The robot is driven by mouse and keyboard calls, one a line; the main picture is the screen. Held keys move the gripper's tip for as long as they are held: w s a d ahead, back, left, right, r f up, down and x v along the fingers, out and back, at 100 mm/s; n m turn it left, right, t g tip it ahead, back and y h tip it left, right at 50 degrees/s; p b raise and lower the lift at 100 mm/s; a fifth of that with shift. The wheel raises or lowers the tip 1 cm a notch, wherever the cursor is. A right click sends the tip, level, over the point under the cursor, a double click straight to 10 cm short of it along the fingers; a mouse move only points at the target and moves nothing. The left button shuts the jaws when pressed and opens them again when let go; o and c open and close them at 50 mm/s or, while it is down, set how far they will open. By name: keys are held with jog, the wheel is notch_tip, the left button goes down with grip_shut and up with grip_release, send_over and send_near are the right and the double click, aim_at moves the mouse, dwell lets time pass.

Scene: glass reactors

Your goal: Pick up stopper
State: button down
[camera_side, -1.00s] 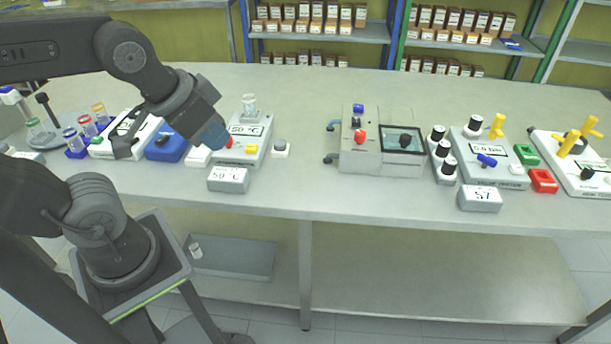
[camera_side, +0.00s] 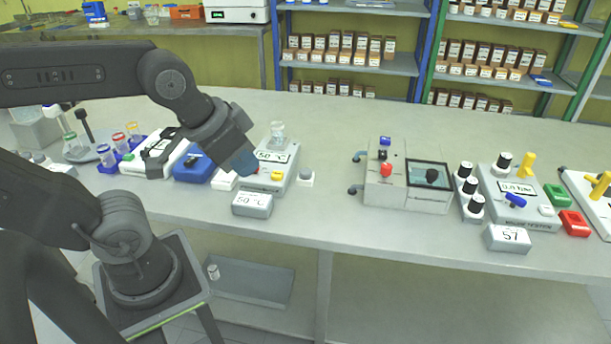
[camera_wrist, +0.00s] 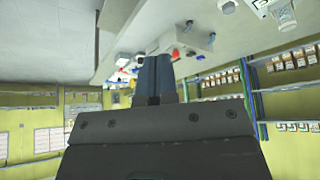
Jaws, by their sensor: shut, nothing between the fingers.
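A small grey knob-like piece on a white block (camera_side: 306,178) stands on the bench, right of the hot plate. It may be the stopper, but it is too small to be sure. My gripper (camera_side: 243,161) has bluish fingers and hangs at the left edge of the hot plate (camera_side: 284,180), left of and apart from the grey piece. In the wrist view my gripper (camera_wrist: 155,78) shows its fingers together with nothing between them. A clear glass vessel (camera_side: 278,130) stands on the hot plate's back part.
A "50 °C" display block (camera_side: 252,204) sits at the bench's front. A blue device (camera_side: 193,168) is left of my gripper. Bare bench lies between the grey piece and this machine.

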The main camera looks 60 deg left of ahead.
jog(key=c, duration=1.8)
grip_release()
jog(key=shift+c, duration=0.2)
jog(key=o, duration=0.9)
